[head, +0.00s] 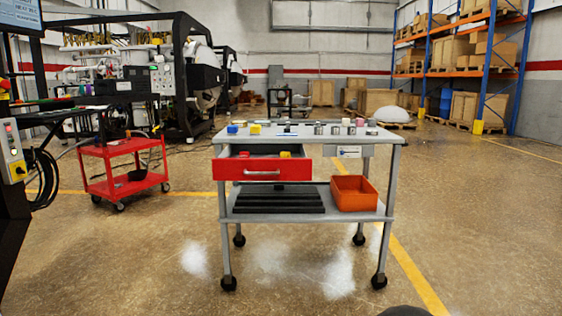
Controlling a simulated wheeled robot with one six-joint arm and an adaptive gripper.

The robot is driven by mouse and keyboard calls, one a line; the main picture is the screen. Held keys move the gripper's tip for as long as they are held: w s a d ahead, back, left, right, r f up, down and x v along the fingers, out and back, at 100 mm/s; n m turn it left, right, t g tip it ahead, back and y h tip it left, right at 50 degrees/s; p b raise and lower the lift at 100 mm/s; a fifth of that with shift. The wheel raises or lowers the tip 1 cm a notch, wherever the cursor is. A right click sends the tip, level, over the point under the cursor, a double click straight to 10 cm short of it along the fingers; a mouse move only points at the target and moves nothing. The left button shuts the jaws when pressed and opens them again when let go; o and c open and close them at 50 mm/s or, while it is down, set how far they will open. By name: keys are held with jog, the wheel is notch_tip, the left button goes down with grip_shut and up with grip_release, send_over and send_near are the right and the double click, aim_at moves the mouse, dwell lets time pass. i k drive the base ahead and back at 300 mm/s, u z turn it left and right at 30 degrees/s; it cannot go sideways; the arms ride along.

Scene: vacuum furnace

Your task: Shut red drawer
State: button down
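The red drawer (262,168) is under the top of a grey wheeled table (388,137), on its left side. It is pulled out towards me, and its open top shows. A yellow item (285,154) and a dark item lie inside it. A silver bar handle (262,173) is on the middle of its red front. My gripper is not in view, so its state and its place relative to the drawer do not show.
Several small blocks and metal cylinders stand on the tabletop. An orange bin (354,194) and dark bars (278,200) lie on the lower shelf. A red cart (122,170) stands to the left. The floor in front of the table is clear.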

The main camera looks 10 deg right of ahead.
aim_at(265, 163)
jog(key=z, duration=0.25)
jog(key=i, duration=1.25)
jog(key=u, duration=0.55)
